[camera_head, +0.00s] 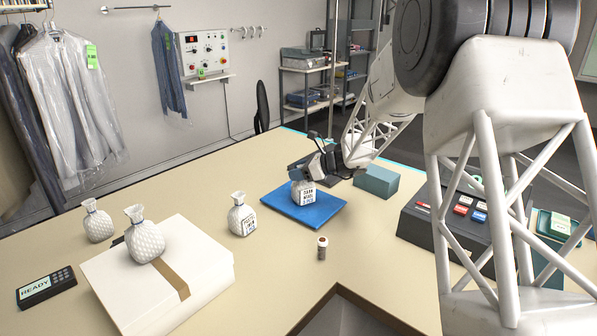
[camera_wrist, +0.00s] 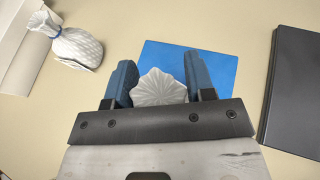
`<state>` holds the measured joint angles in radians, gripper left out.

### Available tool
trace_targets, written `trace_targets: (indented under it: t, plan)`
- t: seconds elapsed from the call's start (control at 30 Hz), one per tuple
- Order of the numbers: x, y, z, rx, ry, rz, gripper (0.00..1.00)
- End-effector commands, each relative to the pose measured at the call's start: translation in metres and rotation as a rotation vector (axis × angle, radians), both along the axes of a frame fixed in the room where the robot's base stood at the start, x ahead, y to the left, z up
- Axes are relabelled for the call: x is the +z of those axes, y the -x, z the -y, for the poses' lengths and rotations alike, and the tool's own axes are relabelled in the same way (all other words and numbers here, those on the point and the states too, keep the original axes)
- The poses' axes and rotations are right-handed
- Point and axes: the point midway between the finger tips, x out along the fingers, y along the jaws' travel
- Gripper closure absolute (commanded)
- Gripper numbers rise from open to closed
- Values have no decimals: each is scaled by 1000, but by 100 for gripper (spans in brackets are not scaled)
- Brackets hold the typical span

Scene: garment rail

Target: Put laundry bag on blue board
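A white laundry bag (camera_head: 302,194) with a dark printed label is between the fingers of my gripper (camera_head: 306,170), over the blue board (camera_head: 318,215). In the wrist view, the fingers of my gripper (camera_wrist: 160,82) lie against both sides of the pale, pleated top of the laundry bag (camera_wrist: 159,88). The blue board (camera_wrist: 222,68) shows behind and to the right of it. The bag looks upright, its base at or just above the board; I cannot tell whether it touches. The gripper hides its top in the head view.
A similar labelled bag (camera_head: 241,216) stands left of the board. Another bag (camera_head: 97,222) stands far left, and one (camera_head: 145,242) sits on a white box (camera_head: 190,290). A small brown-topped bottle (camera_head: 322,248) stands in front. A teal block (camera_head: 376,181) and dark console (camera_head: 450,225) are right.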

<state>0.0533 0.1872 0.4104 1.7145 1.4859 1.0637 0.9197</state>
Motion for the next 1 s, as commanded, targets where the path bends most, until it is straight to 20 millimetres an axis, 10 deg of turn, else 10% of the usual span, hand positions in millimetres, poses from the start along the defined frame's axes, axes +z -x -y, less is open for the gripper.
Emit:
trace_targets:
  t: [0.47,1.0]
  plan:
    - [6,2,6,-1,1,1,51]
    - [35,29,71,-2,0,1,51]
